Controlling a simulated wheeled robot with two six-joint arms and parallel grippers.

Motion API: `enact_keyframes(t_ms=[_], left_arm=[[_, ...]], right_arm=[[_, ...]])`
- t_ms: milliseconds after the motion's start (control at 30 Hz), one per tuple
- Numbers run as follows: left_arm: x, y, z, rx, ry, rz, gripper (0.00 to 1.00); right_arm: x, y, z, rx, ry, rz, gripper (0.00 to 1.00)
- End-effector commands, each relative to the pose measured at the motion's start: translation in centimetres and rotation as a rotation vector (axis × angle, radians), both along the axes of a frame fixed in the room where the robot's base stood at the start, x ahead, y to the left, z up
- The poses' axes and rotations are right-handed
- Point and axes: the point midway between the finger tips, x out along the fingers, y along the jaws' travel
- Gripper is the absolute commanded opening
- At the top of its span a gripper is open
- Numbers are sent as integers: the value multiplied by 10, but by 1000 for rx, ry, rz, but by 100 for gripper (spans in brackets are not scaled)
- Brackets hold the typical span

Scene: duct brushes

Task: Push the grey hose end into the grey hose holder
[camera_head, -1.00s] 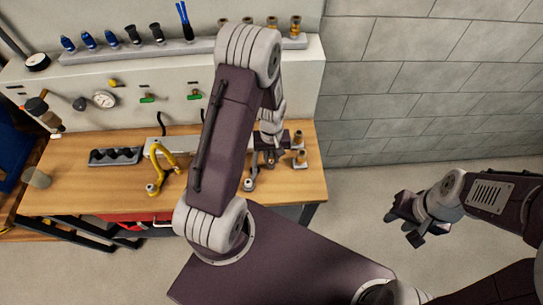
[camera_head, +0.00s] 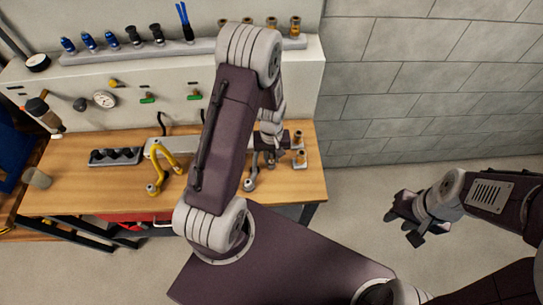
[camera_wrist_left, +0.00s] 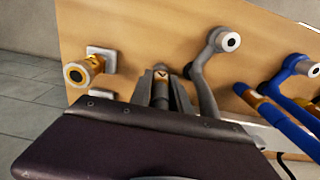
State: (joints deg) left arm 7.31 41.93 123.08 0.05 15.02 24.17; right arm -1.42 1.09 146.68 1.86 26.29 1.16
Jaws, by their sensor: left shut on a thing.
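My left gripper (camera_wrist_left: 163,92) is shut on the grey hose end (camera_wrist_left: 160,85), whose coppery tip shows between the fingers in the left wrist view. The grey hose (camera_wrist_left: 204,80) curves beside the fingers to a round grey fitting on the bench. The gripper is low over the bench's right part in the head view, partly behind its own arm. A brass fitting (camera_wrist_left: 80,72) stands near a small grey block (camera_wrist_left: 102,58), apart from the gripper. I cannot tell which piece is the grey hose holder. My right gripper (camera_head: 407,225) is over the floor, its jaw opening unclear.
A yellow hose (camera_head: 165,155) and a dark tray (camera_head: 115,157) are on the wooden bench (camera_head: 80,200). Brass fittings (camera_head: 298,138) stand near the right edge. A panel with gauge and valves rises behind.

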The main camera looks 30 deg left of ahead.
Motion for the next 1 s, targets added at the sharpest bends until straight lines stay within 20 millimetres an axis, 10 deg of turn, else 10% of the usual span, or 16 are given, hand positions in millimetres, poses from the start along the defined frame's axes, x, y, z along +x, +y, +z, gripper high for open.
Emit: enact_keyframes(t_ms=[800, 833, 900, 1000], left_arm=[[0, 0, -11, 1, -1, 0, 0], [0, 0, -10, 1, -1, 0, 31], [0, 0, -10, 1, -1, 0, 48], [0, 0, -10, 0, 0, 0, 48]], right_arm=[[0, 0, -9, 0, 0, 0, 34], [0, 0, -8, 0, 0, 0, 34], [0, 0, -8, 0, 0, 0, 34], [0, 0, -8, 0, 0, 0, 34]])
